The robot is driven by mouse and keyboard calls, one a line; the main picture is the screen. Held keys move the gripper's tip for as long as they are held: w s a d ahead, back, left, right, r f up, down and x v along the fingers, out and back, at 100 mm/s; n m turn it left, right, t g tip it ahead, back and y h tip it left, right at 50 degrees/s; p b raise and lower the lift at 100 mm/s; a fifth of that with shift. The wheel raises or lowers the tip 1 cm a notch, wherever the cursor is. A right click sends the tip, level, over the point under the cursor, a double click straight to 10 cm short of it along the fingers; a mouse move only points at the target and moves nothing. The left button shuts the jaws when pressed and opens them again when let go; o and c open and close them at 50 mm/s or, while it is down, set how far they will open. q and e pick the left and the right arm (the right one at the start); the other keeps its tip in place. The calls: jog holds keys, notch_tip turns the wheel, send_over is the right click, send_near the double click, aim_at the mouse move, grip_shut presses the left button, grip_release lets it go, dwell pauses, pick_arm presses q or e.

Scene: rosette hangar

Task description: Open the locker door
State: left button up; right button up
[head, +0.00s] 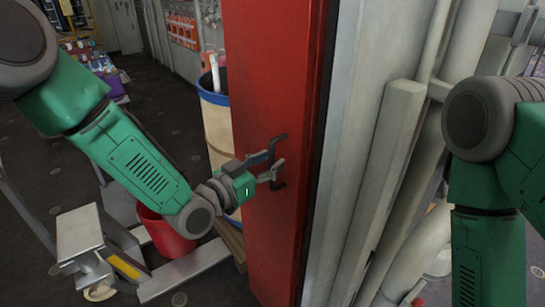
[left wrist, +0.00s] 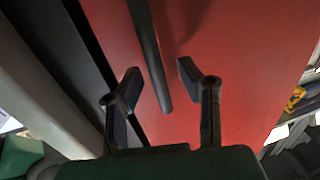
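The red locker door (head: 275,75) stands upright in the middle of the head view. It also fills much of the left wrist view (left wrist: 235,70). A dark bar handle (left wrist: 150,50) stands out from the red face. My left gripper (head: 270,165) is at the handle in the head view, partly covering it. In the left wrist view the two fingers of my left gripper (left wrist: 160,85) are spread, with the bar's end between them and gaps on both sides. My right arm shows at the right edge; its gripper is out of view.
Grey pipes and panels (head: 385,150) stand right of the door. A blue-rimmed barrel (head: 215,125) is behind it on the left. A red bucket (head: 165,235) and a pale metal stand (head: 80,235) are on the dark floor below my left arm.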

pick_arm(q)
jog(key=shift+w+d+r, duration=0.1)
jog(key=shift+w+d, duration=0.15)
jog(key=shift+d, duration=0.1)
jog(key=shift+d, duration=0.1)
grip_shut()
